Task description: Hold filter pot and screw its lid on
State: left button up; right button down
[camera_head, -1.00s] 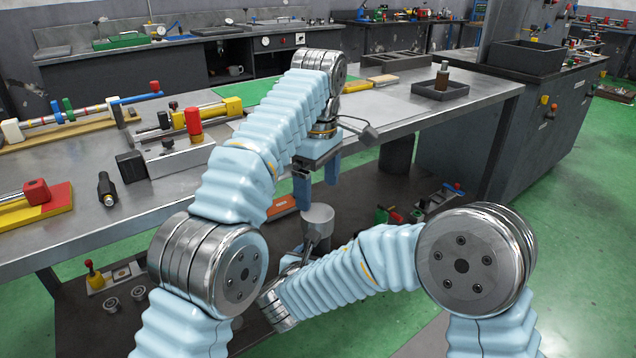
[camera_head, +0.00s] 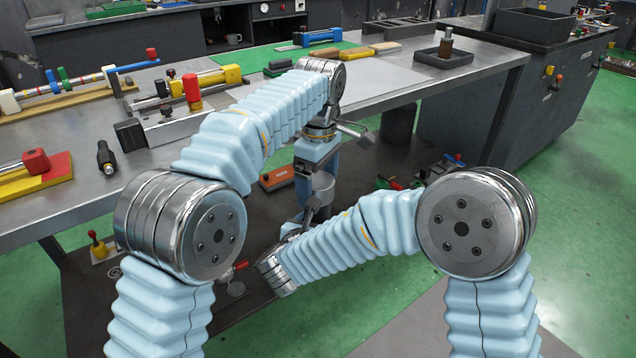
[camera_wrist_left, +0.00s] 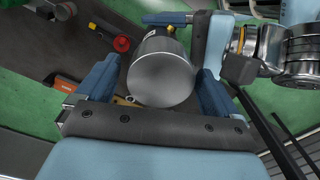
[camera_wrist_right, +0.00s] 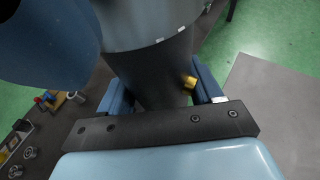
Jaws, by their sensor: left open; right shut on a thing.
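The filter pot shows in the right wrist view as a dark body (camera_wrist_right: 155,75) with a brass fitting (camera_wrist_right: 189,82). A grey cylindrical part (camera_wrist_right: 140,22), seemingly its lid, sits on top; I cannot tell how tightly. My right gripper (camera_wrist_right: 160,90) is shut on the dark body. In the left wrist view the smooth round grey top (camera_wrist_left: 160,78) lies between the spread fingers of my left gripper (camera_wrist_left: 153,88), with gaps beside it. In the head view my left gripper (camera_head: 318,178) points down around the grey cylinder (camera_head: 322,186), partly hiding it.
The steel workbench (camera_head: 75,205) stands close behind the arms, with a red-and-yellow block (camera_head: 38,172) and clamps on it. A lower shelf holds an orange block (camera_head: 277,178) and small fittings. Green floor is clear at the right.

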pick_arm(q)
jog(key=shift+f, duration=0.5)
jog(key=c, duration=1)
jog(key=m, duration=0.4)
jog(key=shift+m, duration=0.3)
jog(key=shift+c, duration=0.3)
jog(key=m, duration=1.5)
jog(key=shift+m, duration=0.3)
jog(key=m, duration=0.5)
jog(key=o, duration=1.2)
jog(key=shift+c, duration=0.2)
